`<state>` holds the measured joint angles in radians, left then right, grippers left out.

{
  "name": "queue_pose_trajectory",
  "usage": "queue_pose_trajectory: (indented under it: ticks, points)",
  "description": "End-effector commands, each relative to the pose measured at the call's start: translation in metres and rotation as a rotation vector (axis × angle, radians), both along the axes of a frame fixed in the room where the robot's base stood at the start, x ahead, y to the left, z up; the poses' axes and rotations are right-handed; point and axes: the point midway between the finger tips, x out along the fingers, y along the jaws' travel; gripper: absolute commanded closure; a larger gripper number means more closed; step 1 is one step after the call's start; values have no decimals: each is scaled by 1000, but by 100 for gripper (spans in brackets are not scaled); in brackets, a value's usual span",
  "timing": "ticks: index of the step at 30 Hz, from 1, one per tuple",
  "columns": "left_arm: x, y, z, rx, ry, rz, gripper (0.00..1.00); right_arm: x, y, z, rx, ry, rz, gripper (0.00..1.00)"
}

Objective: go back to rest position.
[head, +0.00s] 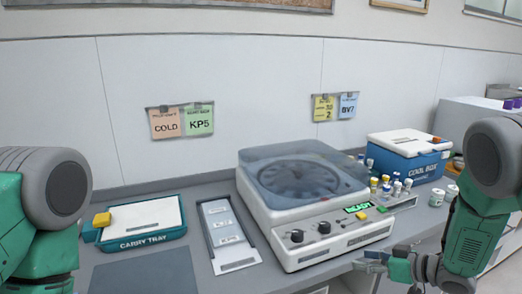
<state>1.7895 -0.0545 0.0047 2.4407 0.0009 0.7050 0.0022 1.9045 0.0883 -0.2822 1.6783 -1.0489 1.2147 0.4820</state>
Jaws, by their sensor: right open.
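My right gripper (372,262) is open and empty, low in the head view, in front of the right part of the centrifuge (330,236). My right arm comes in from the right edge, bent downward. My left arm shows at the left edge, but its gripper is out of view. The centrifuge has a closed, see-through grey lid and a green READY display.
A carry tray (140,243) with a yellow part stands left on the counter. A grey labelled rack (226,238) lies beside it. Several capped vials (386,184) and a blue cool box (425,166) stand right of the centrifuge. A dark mat (145,275) lies in front.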

Motion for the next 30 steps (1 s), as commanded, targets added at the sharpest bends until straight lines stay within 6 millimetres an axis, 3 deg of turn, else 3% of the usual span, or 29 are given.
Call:
queue_pose_trajectory:
  ticks: [1, 3, 6, 9, 15, 21, 24, 30]
  points:
    - [0, 0, 0, 0, 0, 0, 100, -29, 2, -34, -14, 89, -103, 51]
    - [0, 0, 0, 0, 0, 0, 100, -68, 0, -70, -55, 201, -229, 51]
    - [0, 0, 0, 0, 0, 0, 100, -133, -2, -111, -131, 373, -365, 51]
    - [0, 0, 0, 0, 0, 0, 100, -202, -3, -137, -216, 545, -459, 51]
    - [0, 0, 0, 0, 0, 0, 100, -321, -2, -153, -360, 833, -553, 51]
    - [0, 0, 0, 0, 0, 0, 100, -418, 1, -140, -481, 1069, -588, 51]
    - [0, 0, -30, 0, -1, 0, 100, -409, 3, -171, -492, 1040, -572, 51]
    - [-1, 0, -69, 0, 1, 0, 100, -397, 8, -206, -509, 1000, -543, 51]
